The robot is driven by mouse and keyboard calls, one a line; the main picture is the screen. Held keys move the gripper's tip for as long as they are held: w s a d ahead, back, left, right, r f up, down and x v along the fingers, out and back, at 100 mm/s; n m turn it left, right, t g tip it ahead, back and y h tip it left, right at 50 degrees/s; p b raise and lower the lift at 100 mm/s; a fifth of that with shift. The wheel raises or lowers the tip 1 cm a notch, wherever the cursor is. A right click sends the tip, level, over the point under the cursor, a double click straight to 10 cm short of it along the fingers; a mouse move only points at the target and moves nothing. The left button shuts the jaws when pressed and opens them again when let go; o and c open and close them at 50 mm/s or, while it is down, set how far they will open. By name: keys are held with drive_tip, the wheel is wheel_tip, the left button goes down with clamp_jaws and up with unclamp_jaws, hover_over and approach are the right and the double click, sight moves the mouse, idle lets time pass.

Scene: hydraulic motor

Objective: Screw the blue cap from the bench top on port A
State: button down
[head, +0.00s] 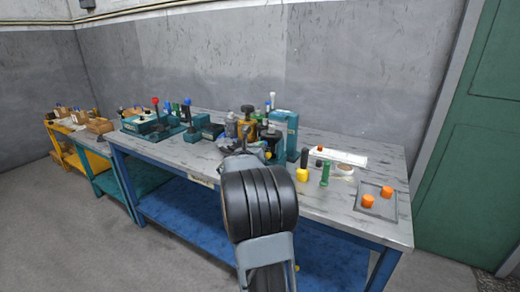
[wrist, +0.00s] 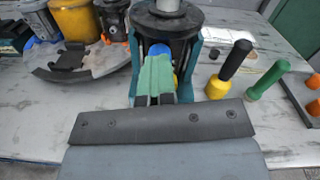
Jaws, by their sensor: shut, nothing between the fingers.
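My gripper (wrist: 156,62) is shut, its two green fingers side by side with nothing between them. The fingers point at a dark round body (wrist: 168,22) held in a teal stand (wrist: 187,68). A small blue piece (wrist: 159,49), which looks like the blue cap, shows just beyond the fingertips between the stand's sides. The fingers partly hide it, and I cannot tell if they touch it or how it is seated. Port A's marking is not readable. In the head view the teal stand (head: 292,135) is behind my arm, which hides most of the gripper.
Right of the stand are a black-handled yellow tool (head: 303,165) and a green-handled tool (head: 325,173). Two orange caps (head: 368,201) sit on a grey mat at the bench's right end. A curved grey tray (wrist: 110,62) with parts lies left. Bare bench top (head: 335,207) shows at front right.

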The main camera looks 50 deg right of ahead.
drive_tip(key=shift+f+m+b, duration=0.1)
drive_tip(key=shift+m+b, duration=0.2)
drive_tip(key=shift+b, duration=0.15)
drive_tip(key=shift+m+b, duration=1.8)
drive_tip(key=shift+b, duration=0.65)
drive_tip(key=c, duration=1.8)
unclamp_jaws()
drive_tip(key=o, duration=0.6)
drive_tip(key=shift+d, duration=0.1)
